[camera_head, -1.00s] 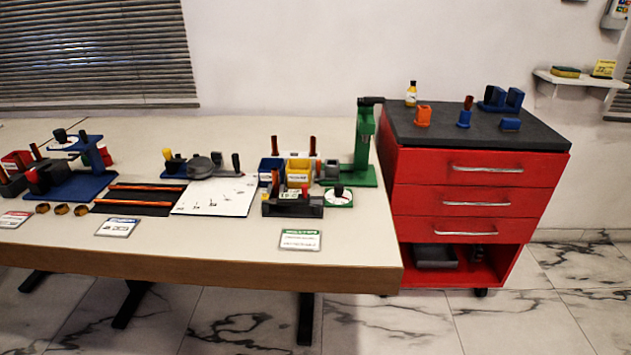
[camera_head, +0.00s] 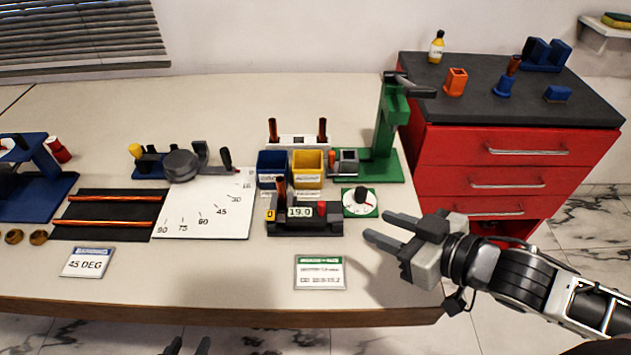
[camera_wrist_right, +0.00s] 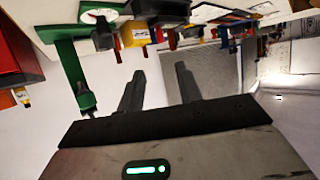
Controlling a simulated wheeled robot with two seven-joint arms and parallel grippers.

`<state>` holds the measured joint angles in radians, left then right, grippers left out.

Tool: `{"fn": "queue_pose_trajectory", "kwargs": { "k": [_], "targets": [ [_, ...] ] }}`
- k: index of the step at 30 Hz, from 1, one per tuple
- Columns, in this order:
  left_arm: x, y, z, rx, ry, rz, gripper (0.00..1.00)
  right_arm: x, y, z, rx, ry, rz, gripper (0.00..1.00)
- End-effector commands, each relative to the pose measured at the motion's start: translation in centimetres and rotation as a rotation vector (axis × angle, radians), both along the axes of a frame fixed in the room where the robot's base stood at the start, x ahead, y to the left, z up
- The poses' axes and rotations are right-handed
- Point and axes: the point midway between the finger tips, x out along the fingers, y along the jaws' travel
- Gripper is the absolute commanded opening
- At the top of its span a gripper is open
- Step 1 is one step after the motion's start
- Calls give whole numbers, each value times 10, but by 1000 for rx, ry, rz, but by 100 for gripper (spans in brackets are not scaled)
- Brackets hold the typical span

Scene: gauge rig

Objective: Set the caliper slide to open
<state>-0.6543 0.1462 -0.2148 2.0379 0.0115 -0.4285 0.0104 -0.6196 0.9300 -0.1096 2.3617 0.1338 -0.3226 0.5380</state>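The caliper (camera_head: 320,228) is a dark grey block near the table's front, with a display reading 19.0, a red knob (camera_head: 322,208) at its right and a copper-coloured rod (camera_head: 282,190) standing at its left. My right gripper (camera_head: 378,228) is to the right of the caliper, above the table's right front part, apart from it. Its fingers are spread and empty, as the right wrist view (camera_wrist_right: 159,72) also shows. My left gripper (camera_head: 188,344) shows only its fingertips at the bottom edge, apart, with nothing visible between them.
A round dial on a green base (camera_head: 360,202) sits right of the caliper. Blue (camera_head: 271,165) and yellow (camera_head: 307,164) bins stand behind it, with a green press stand (camera_head: 388,130) further right. A green-topped card (camera_head: 320,272) lies in front. A red drawer cabinet (camera_head: 460,155) adjoins the table.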

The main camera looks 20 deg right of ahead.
Motion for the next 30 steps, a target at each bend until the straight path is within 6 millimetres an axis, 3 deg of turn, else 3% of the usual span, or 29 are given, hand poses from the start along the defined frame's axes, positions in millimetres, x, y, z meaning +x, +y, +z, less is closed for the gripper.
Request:
{"fn": "queue_pose_trajectory", "kwargs": {
  "k": [8, 24, 30],
  "targets": [
    [-1, 0, -5, 1, 5, -2, 36, 24, 13, -10, 1, -5, 2, 35],
    [-7, 0, -7, 0, 19, -2, 36, 104, 58, -49, 0, -2, 1, 35],
    [-6, -1, -6, -1, 16, -3, 36, 122, 68, -59, 0, 0, 1, 35]
  ]
}}
